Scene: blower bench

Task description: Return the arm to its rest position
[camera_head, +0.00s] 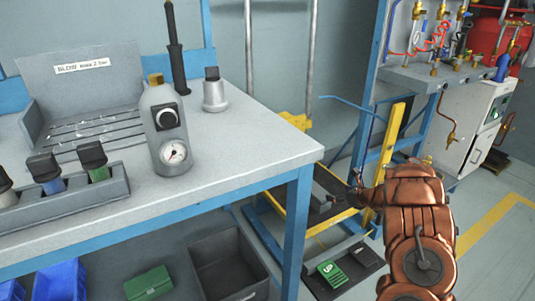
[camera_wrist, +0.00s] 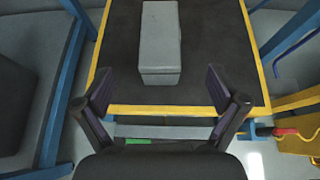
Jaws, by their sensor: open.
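My gripper (camera_wrist: 165,97) is open and empty in the wrist view, its two dark fingers spread wide. Beyond the fingertips a grey block (camera_wrist: 161,45) lies on a dark platform (camera_wrist: 215,50) with a yellow edge. In the head view my copper-coloured arm comes up from the lower right, and my gripper (camera_head: 355,184) is small and partly hidden at its end. There the grey block (camera_head: 321,197) is seen on the yellow-edged platform (camera_head: 345,207), just left of my gripper.
A workbench (camera_head: 250,135) with a gauge unit (camera_head: 165,130), a blow tray (camera_head: 85,90) and several bottles stands at left. Crates (camera_head: 228,262) sit beneath it. A green UP pedal (camera_head: 332,273) is on the floor. Pipework and a cabinet (camera_head: 470,125) stand at right, with clear floor before them.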

